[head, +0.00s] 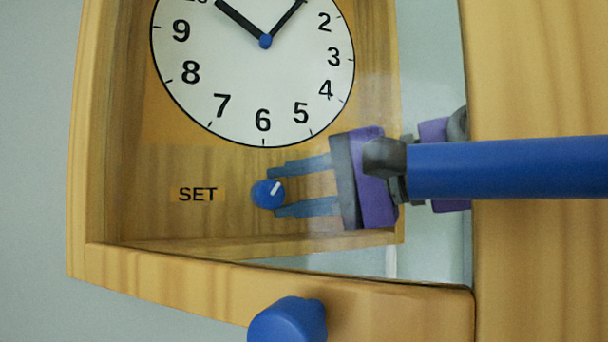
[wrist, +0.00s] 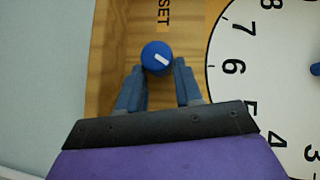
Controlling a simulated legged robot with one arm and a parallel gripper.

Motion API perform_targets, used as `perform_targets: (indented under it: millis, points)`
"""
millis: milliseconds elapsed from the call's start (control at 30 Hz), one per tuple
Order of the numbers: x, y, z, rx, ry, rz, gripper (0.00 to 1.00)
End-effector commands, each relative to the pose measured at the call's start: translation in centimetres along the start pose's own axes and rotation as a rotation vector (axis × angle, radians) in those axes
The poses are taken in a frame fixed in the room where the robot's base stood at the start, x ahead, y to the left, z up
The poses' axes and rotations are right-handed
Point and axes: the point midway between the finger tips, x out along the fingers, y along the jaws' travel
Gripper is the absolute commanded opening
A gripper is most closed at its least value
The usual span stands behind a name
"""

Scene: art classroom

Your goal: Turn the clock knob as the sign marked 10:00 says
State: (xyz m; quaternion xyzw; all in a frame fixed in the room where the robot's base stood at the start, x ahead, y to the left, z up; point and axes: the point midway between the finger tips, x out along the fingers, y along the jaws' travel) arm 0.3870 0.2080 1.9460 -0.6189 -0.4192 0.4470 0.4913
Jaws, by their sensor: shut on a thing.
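A blue round knob (head: 268,194) with a white mark sits on the wooden clock panel beside the word SET. The mark points up and to the right in the head view. My gripper (head: 274,190) reaches in from the right, its two blue fingers shut on the knob from above and below. The knob also shows between the fingertips in the wrist view (wrist: 156,58). The white clock face (head: 240,92) is above the knob, cut off at the top. Its black hands point up left, near 10, and up right. No sign marked 10:00 is in view.
A wooden frame (head: 270,285) surrounds the clock panel at the left and below. A larger blue knob (head: 288,322) sticks out at the lower frame. A wooden panel (head: 540,260) stands at the right, behind my blue arm.

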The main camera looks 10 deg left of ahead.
Motion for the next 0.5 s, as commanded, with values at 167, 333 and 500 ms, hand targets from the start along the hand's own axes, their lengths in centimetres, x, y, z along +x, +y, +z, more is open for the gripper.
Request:
perform_targets:
  millis: [167,333,500]
  points:
    - [0.28,-0.37,0.66,-0.038,-0.008,0.036,0.04]
    - [0.50,-0.37,0.87,-0.082,-0.011,0.087,0.05]
    - [0.57,-0.55,0.71,-0.157,-0.009,0.169,0.04]
